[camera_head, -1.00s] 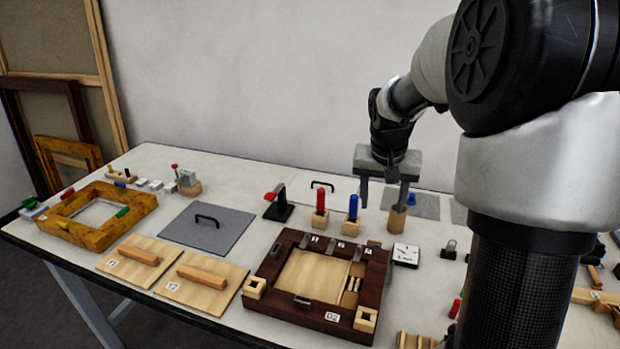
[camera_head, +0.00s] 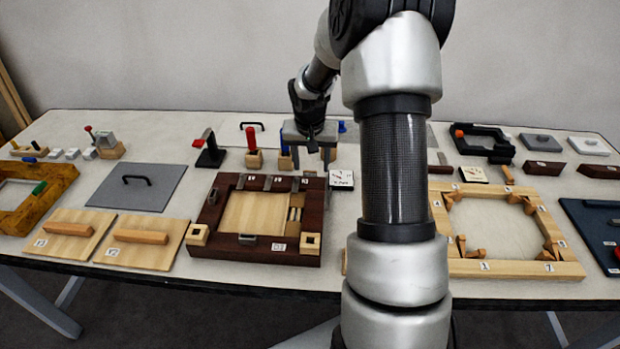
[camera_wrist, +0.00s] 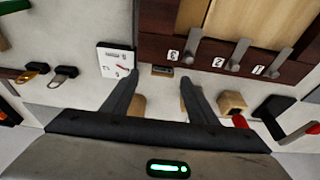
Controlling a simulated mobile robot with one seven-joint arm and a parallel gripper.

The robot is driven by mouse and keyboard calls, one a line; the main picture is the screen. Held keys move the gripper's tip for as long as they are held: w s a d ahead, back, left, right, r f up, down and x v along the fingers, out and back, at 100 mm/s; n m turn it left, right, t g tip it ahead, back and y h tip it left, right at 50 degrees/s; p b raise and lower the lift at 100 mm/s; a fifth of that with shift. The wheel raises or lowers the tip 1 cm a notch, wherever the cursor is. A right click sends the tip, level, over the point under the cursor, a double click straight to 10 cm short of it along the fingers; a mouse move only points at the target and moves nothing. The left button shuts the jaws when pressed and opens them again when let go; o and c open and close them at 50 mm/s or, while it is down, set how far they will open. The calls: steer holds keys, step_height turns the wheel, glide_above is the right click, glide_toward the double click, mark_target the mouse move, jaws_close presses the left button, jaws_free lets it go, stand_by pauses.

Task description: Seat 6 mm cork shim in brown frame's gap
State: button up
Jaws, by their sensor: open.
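The dark brown frame (camera_head: 314,218) lies on the table around a pale wood panel (camera_head: 252,213). Small light pieces (camera_head: 296,208) stand in the narrow gap between the panel and the right rail. In the wrist view the frame's rail (camera_wrist: 205,57) carries metal clips marked 3, 2 and 1. My gripper (camera_head: 311,156) is open behind the frame's back right corner; the wrist view shows its fingers (camera_wrist: 160,78) spread, with nothing held. A small dark-and-tan piece (camera_wrist: 162,71) is just past the fingertips, beside the rail. I cannot tell which piece is the cork shim.
A white dial gauge (camera_head: 341,180) stands right of the frame. Red-handled (camera_head: 253,158) and blue-handled blocks stand behind it. Two numbered boards (camera_head: 68,232) lie left; a light frame (camera_head: 515,268) lies right. My arm hides part of the table.

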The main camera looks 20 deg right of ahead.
mark_target(310, 172)
steer(key=x, duration=0.5)
steer(key=shift+a, duration=0.25)
steer(key=c, duration=1.2)
step_height(310, 172, up, 9)
steer(key=shift+s+a+r+p, duration=0.1)
steer(key=shift+r+p, duration=0.2)
steer(key=shift+r, duration=0.2)
steer(key=s+a+r+n+p, duration=0.1)
steer(key=s+a+n+p, duration=0.2)
steer(key=s+a, duration=0.3)
steer(key=s+a+n+y+p, duration=0.1)
steer(key=s+a+n+p, duration=0.2)
steer(key=s+a, duration=0.4)
steer(key=a+p, duration=0.1)
steer(key=a, duration=0.3)
steer(key=shift+a+r+y, duration=0.25)
steer(key=shift+r+y, duration=0.05)
steer(key=shift+r, duration=0.05)
